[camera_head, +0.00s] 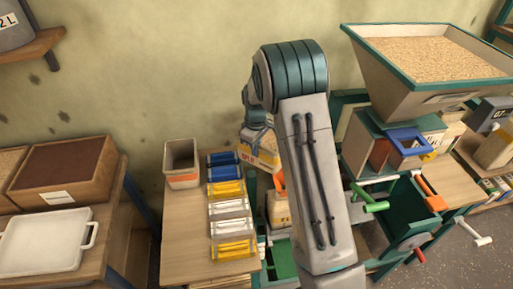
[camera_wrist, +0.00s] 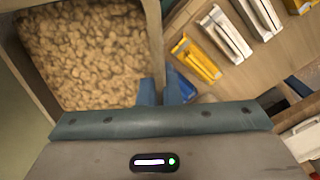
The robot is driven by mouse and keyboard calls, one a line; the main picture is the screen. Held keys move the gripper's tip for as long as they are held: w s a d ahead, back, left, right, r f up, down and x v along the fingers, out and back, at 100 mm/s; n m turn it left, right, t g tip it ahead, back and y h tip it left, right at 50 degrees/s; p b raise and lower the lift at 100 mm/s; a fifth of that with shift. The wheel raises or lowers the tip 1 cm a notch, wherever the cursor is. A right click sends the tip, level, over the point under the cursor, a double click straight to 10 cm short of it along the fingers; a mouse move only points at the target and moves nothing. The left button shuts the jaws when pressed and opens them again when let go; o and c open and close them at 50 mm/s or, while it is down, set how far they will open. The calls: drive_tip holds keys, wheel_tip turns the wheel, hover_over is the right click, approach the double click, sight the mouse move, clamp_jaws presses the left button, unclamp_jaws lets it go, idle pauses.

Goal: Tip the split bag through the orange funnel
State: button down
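The split bag (camera_head: 259,157) is a pale open-topped container with a red-lettered yellow label, in the middle of the head view and partly behind my arm. In the wrist view, the split bag (camera_wrist: 154,35) is full of tan lumpy grain. My gripper (camera_wrist: 163,90) has its two blue fingers on either side of the bag's wall and is shut on it. The bag looks raised and slightly tilted. Some of the orange funnel (camera_head: 279,181) shows just below it, above a pale sack (camera_head: 278,208); my arm hides the rest.
A bench (camera_head: 185,235) at left holds an empty beige bin (camera_head: 181,165) and a row of blue, yellow and white trays (camera_head: 228,208). A large grain hopper (camera_head: 430,85) and green machine with cranks (camera_head: 375,206) stand at right. A white tray (camera_head: 45,240) lies far left.

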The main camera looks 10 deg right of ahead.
drive_tip(key=shift+r, duration=0.3)
drive_tip(key=shift+s+d+r+t+y, duration=0.2)
drive_tip(key=shift+r+t+y, duration=0.2)
drive_tip(key=shift+t+y, duration=0.15)
drive_tip(key=shift+s+d+r+t+y, duration=0.1)
drive_tip(key=shift+d+r+t+y, duration=0.05)
drive_tip(key=shift+r+t+y, duration=0.35)
drive_tip(key=shift+f+b, duration=0.1)
drive_tip(key=shift+b, duration=0.25)
drive_tip(key=shift+s+d+r+t+y+b, duration=0.25)
drive_tip(key=shift+t+y+b, duration=0.3)
drive_tip(key=shift+b, duration=0.9)
drive_tip(key=shift+s+d+r+t+y+b, duration=0.2)
drive_tip(key=shift+t+y+b, duration=0.25)
drive_tip(key=shift+b, duration=1)
drive_tip(key=shift+s+d+r+t+y+b, duration=0.15)
drive_tip(key=shift+t+y+b, duration=0.55)
drive_tip(key=shift+b, duration=2.1)
drive_tip(key=shift+s+d+t+y+b, duration=0.2)
drive_tip(key=shift+t+y+b, duration=0.4)
drive_tip(key=shift+b, duration=1.5)
